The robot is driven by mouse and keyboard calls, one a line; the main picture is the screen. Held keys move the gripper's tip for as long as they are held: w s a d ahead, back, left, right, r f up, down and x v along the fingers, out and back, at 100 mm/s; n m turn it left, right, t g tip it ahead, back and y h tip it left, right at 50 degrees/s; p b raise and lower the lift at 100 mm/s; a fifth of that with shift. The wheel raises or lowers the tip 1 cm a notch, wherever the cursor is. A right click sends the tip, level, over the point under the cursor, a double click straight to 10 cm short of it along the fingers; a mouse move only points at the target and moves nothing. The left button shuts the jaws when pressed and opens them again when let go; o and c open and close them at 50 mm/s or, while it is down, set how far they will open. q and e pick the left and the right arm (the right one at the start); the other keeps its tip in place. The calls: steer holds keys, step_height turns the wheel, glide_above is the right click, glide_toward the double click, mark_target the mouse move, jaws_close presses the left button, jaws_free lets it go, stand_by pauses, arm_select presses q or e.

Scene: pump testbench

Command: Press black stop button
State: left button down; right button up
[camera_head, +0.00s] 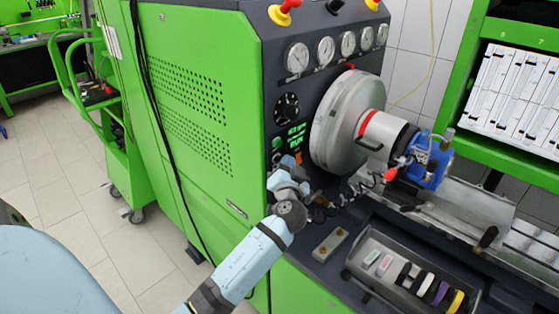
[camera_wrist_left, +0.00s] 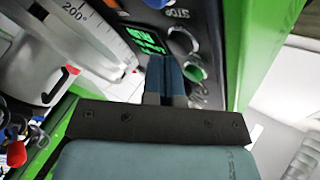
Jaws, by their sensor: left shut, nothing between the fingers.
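The black stop button (camera_wrist_left: 183,40) is a dark round button in a light ring in the left wrist view, between the STOP label (camera_wrist_left: 176,14) and a green button (camera_wrist_left: 193,73). In the head view the green button (camera_head: 277,143) shows on the dark panel of the green machine; the area just below it is partly covered by my left wrist. My left gripper (camera_wrist_left: 166,60) is shut and empty, its fingertips just left of and below the black button in the wrist picture. I cannot tell whether they touch the panel. It also shows in the head view (camera_head: 287,178). My right gripper is not in view.
A green lit display (camera_head: 296,137) and a black knob (camera_head: 287,107) are beside and above the buttons. A large metal disc (camera_head: 345,122) stands to the right. A tray (camera_head: 365,284) with coloured items lies below.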

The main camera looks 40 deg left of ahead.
arm_select(q)
steer(key=shift+a, duration=0.45)
stand_by(0.5)
steer(key=shift+d, duration=0.15)
steer(key=shift+d+b, duration=0.6)
steer(key=shift+d, duration=0.2)
steer(key=d, duration=0.1)
steer(key=d+b, duration=0.1)
steer(key=d, duration=0.1)
steer(key=d+b, duration=0.1)
steer(key=d, duration=0.1)
steer(key=shift+s, duration=0.25)
stand_by(0.5)
